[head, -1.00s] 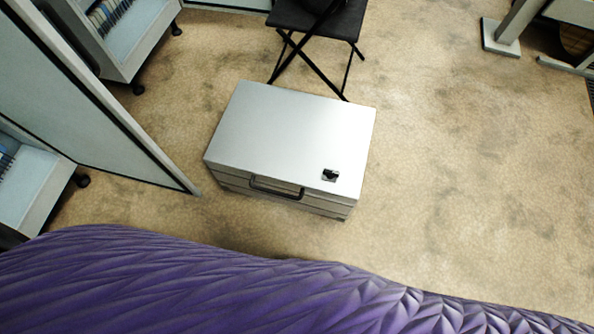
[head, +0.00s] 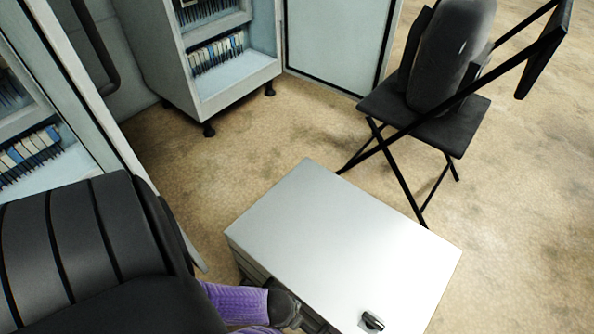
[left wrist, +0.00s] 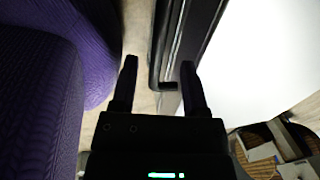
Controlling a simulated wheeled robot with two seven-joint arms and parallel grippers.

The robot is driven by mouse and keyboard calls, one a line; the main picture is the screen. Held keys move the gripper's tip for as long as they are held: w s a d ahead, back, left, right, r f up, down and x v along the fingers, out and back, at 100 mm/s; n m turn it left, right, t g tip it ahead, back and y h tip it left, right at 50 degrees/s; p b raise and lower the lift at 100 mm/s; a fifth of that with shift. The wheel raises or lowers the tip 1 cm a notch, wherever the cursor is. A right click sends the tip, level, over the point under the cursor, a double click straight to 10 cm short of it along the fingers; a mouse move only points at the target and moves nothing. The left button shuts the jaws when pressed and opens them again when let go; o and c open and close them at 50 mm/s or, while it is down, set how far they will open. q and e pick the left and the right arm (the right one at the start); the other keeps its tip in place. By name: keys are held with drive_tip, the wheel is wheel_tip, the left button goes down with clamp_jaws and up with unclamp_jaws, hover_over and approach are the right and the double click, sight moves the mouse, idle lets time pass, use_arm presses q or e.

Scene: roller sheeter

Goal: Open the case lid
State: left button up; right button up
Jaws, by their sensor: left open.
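The case (head: 340,245) stands on the floor at the lower middle of the head view, with its flat silver lid shut. A small dark fitting (head: 373,321) sits on top near the front edge. My left gripper (left wrist: 159,68) is open in the left wrist view. The case's dark handle (left wrist: 156,50) shows between its two fingers, with no clear grip on it. The white case top (left wrist: 260,60) fills the right of that view. My right gripper is out of view.
A black folding chair (head: 425,118) with a dark bag (head: 452,55) on it stands just behind the case. An open cabinet (head: 235,75) stands at the back left, its door (head: 335,40) swung out. Carpet (head: 520,210) is clear to the right.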

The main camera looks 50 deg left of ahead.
use_arm(q)
drive_tip(key=f+b, duration=0.1)
drive_tip(key=f, duration=0.1)
drive_tip(key=f+b, duration=0.1)
drive_tip(key=f, duration=0.1)
drive_tip(key=shift+w, duration=0.2)
drive_tip(key=shift+w+r, duration=0.15)
drive_tip(key=shift+r, duration=0.15)
drive_tip(key=shift+c, duration=0.2)
drive_tip(key=c, duration=0.7)
clamp_jaws()
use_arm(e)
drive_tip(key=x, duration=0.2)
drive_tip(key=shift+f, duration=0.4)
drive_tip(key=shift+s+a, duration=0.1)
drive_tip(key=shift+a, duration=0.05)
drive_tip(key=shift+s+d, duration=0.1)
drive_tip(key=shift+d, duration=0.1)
